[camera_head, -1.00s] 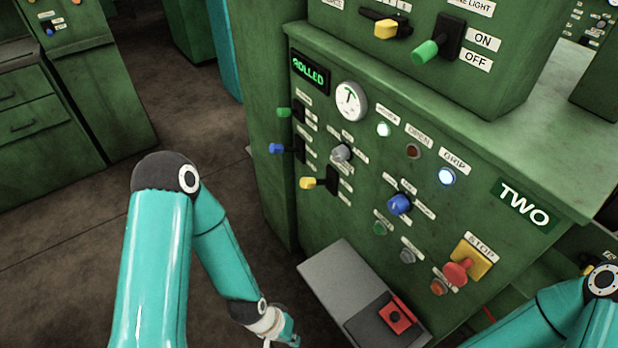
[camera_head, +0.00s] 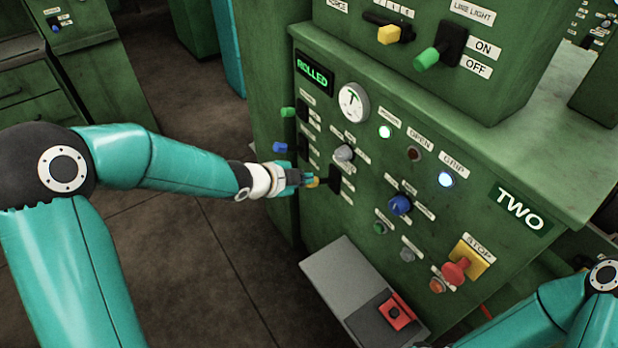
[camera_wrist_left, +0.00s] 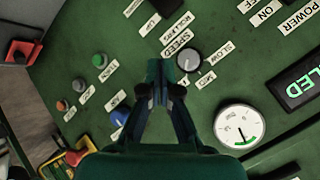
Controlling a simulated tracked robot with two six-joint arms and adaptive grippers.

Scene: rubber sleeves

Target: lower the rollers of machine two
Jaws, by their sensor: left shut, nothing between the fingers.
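The green panel of machine two (camera_head: 520,208) faces me, with the display (camera_head: 313,70) reading ROLLED. Three levers sit at the panel's left side: green (camera_head: 288,112), blue (camera_head: 281,147) and yellow (camera_head: 313,183). My left gripper (camera_head: 304,179) is shut and empty at the yellow lever, its tips overlapping that lever in the picture. I cannot tell whether they touch. In the left wrist view the shut fingers (camera_wrist_left: 160,75) point at the panel near the grey speed knob (camera_wrist_left: 188,61); the yellow lever cannot be made out there. My right gripper is out of view, and the rollers are not visible.
A gauge (camera_head: 353,103), a blue knob (camera_head: 400,204) and a red stop button (camera_head: 456,270) are on the panel. A grey box with a red button (camera_head: 396,313) juts out below. The upper box carries another yellow lever (camera_head: 389,34). Open floor (camera_head: 200,255) lies left.

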